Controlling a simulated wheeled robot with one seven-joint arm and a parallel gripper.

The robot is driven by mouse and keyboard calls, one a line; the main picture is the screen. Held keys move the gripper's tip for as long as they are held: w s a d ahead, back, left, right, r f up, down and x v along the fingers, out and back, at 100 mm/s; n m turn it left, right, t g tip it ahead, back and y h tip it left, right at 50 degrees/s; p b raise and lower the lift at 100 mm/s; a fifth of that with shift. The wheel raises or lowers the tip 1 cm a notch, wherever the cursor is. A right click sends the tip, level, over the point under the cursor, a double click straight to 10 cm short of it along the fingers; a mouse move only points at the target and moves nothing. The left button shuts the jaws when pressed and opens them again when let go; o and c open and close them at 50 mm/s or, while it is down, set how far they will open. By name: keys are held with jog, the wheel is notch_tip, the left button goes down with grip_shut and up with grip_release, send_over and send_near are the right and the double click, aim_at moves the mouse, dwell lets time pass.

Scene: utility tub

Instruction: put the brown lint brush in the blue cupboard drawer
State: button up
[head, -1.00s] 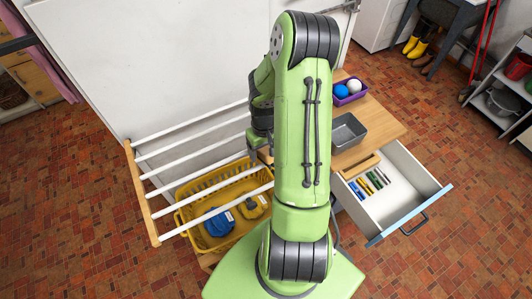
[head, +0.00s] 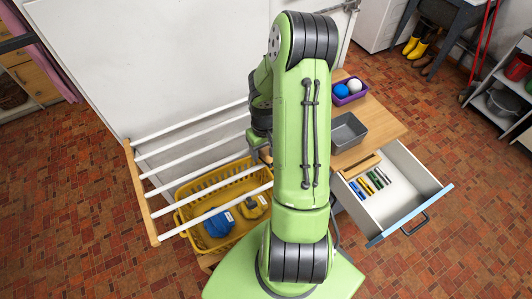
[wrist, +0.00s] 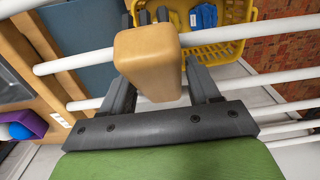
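The brown lint brush (wrist: 148,62) shows in the wrist view as a tan-brown block between the two fingers of my gripper (wrist: 153,18). My gripper is shut on it and holds it above the white rack bars. In the head view my gripper (head: 256,138) is mostly hidden behind my green arm, and the brush cannot be made out there. The blue cupboard drawer (head: 410,214) is pulled open at the right, with a blue front and a dark handle. Several small coloured items lie inside it, and its right part is bare.
A yellow basket (head: 184,217) with blue and yellow things stands under the white rack (head: 140,185). Open floor lies right of the drawer.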

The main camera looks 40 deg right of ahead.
jog(key=c, duration=0.9)
jog(key=shift+r+p, duration=0.5)
jog(key=shift+p, duration=0.05)
notch_tip(320, 180, up, 10)
jog(key=shift+f, duration=0.2)
